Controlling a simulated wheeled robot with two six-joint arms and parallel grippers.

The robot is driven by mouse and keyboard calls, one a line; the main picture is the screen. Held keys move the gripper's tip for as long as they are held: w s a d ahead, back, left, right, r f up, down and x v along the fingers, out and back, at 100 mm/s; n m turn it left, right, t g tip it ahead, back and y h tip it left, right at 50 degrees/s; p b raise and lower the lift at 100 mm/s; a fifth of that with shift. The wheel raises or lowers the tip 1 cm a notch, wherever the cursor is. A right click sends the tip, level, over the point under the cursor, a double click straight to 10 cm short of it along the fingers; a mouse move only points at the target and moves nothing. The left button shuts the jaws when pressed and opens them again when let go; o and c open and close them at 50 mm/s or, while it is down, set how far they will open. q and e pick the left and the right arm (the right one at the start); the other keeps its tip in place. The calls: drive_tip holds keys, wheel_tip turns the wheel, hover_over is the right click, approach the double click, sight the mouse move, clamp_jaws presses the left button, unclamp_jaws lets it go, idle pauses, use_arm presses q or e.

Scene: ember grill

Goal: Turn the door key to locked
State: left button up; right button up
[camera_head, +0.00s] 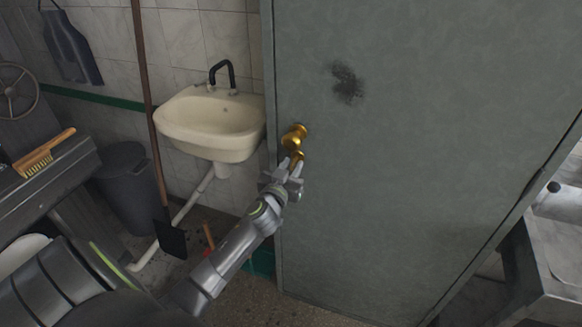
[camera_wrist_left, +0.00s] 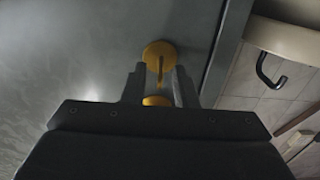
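The grey-green door (camera_head: 400,190) stands upright and shut-looking on the right of the head view. A round brass knob (camera_head: 293,138) sits near its left edge. The brass key (camera_head: 297,156) is just below the knob. In the wrist view, the key (camera_wrist_left: 160,69) shows as a thin upright strip in front of a round brass plate (camera_wrist_left: 153,51). My left gripper (camera_head: 293,169) is at the key; its fingers (camera_wrist_left: 160,72) stand either side of it with visible gaps. A second brass shape (camera_wrist_left: 157,101) shows lower between the fingers, partly hidden. My right gripper is out of view.
A cream sink (camera_head: 212,122) with a black tap is on the tiled wall left of the door. A long-handled black shovel (camera_head: 172,238) leans there beside a dark bin (camera_head: 126,185). A brush (camera_head: 42,155) lies on the grill at the far left.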

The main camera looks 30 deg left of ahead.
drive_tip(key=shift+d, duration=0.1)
use_arm(q)
clamp_jaws()
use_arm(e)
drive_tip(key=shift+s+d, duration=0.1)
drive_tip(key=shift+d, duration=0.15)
use_arm(q)
drive_tip(key=shift+m, duration=0.4)
drive_tip(key=m, duration=0.3)
drive_tip(key=shift+d, duration=0.1)
drive_tip(key=m, duration=0.3)
drive_tip(key=shift+m, duration=0.3)
drive_tip(key=m, duration=0.5)
drive_tip(key=shift+d+m+p, duration=0.1)
drive_tip(key=shift+m+p, duration=0.2)
drive_tip(key=shift+p, duration=0.05)
drive_tip(key=m+p, duration=0.1)
drive_tip(key=m, duration=0.3)
drive_tip(key=shift+f+m, duration=0.15)
drive_tip(key=shift+m, duration=0.25)
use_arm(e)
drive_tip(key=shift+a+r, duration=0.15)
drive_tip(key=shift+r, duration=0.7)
